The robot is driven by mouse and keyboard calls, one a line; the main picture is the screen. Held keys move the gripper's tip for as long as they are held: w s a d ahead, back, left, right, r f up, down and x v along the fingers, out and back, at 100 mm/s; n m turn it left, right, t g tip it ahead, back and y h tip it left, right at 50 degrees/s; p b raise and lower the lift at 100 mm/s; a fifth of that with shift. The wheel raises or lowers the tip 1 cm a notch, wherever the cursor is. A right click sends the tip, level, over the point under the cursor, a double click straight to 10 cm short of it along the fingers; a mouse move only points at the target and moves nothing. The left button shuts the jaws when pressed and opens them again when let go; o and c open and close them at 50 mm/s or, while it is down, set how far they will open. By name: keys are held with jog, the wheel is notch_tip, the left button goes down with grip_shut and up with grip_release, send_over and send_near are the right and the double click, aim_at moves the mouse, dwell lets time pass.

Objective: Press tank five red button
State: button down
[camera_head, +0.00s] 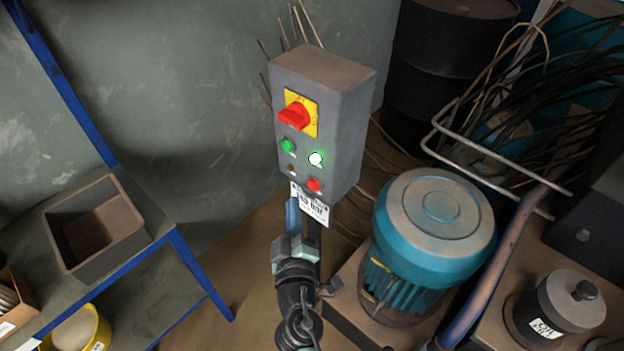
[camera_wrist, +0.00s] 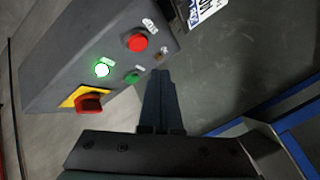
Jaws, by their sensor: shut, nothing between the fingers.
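A grey control box (camera_head: 345,115) stands on a post, its face towards me. Its round red button (camera_head: 314,185) is at the lower right of the face; the red button also shows in the wrist view (camera_wrist: 138,42). A white label plate (camera_head: 312,206) hangs at the box's lower edge; I cannot read its text surely. My gripper (camera_head: 292,203) is just below the box, its fingers pointing up. In the wrist view my gripper's fingers (camera_wrist: 158,74) are together and empty, their tips below and right of the red button. I cannot tell the gap to the face.
The face also carries a red rotary switch (camera_head: 294,115) on a yellow plate, a green button (camera_head: 288,146) and a lit white-green lamp (camera_head: 316,159). A teal motor (camera_head: 430,225) stands right of the post. A blue-framed shelf (camera_head: 190,270) with a grey bin (camera_head: 130,240) is left.

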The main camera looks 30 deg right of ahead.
aim_at(314, 185)
jog(key=shift+w+d, duration=0.25)
jog(key=shift+d, duration=0.4)
jog(key=shift+w+d, duration=0.2)
jog(key=shift+d, duration=0.45)
jog(key=shift+d, duration=0.1)
dwell(1.0)
jog(key=shift+w+d+p, duration=0.15)
jog(key=shift+d+p, duration=0.15)
jog(key=shift+w+d, duration=0.15)
jog(key=shift+d, duration=0.35)
dwell(0.9)
jog(key=shift+a, duration=0.1)
jog(key=shift+s+a, duration=0.35)
jog(key=shift+a, duration=0.4)
jog(key=shift+a+f+b, duration=0.1)
jog(key=shift+b, duration=0.2)
